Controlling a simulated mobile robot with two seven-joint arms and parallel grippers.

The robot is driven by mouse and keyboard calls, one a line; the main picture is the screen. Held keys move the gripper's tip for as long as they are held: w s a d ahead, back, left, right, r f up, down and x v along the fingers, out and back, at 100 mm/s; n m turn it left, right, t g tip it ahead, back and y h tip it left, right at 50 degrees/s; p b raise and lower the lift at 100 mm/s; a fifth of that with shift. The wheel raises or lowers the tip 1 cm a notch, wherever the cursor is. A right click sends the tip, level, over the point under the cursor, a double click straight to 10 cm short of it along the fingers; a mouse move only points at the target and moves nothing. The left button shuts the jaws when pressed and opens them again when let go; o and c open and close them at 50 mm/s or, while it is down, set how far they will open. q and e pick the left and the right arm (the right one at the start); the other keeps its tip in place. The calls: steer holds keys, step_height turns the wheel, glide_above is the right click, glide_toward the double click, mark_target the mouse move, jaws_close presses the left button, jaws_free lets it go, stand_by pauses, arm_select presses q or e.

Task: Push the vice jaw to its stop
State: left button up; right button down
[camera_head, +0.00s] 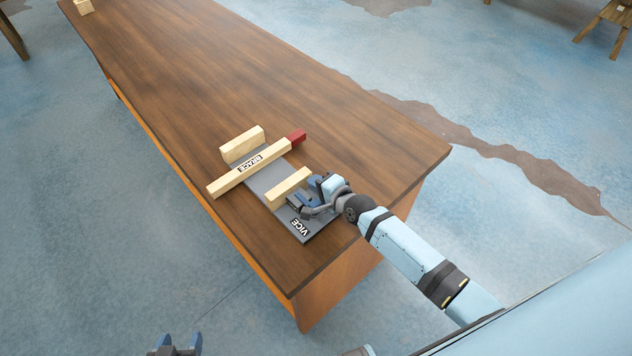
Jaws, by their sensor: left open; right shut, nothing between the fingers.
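The vice lies on the bench as a grey base plate (262,178) marked VICE at its near end. A pale wooden far jaw (242,144) stands at one end of the plate. A pale wooden near jaw (288,188) stands further down it. A wooden bar marked BRACE (235,178), with a red end (297,137), lies across the plate between the jaws, close to the far jaw and apart from the near jaw. My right gripper (304,198) is shut and empty just behind the near jaw; I cannot tell whether it touches. My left gripper (176,345) is open at the bottom edge, away from the bench.
The brown wooden bench (220,70) is clear beyond the vice. A small wooden block (84,6) sits at its far end. The bench's near edge and corner are close to the vice plate. A wooden stool (606,22) stands far off at the upper right.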

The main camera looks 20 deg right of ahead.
steer(key=w+a+b, duration=0.1)
steer(key=w, duration=0.2)
steer(key=w+a+b, duration=0.1)
steer(key=w, duration=0.3)
steer(key=w+a+b, duration=0.1)
steer(key=w+a, duration=0.1)
steer(key=w, duration=0.2)
steer(key=shift+f, duration=0.1)
steer(key=shift+w+a, duration=0.15)
steer(key=shift+w, duration=0.3)
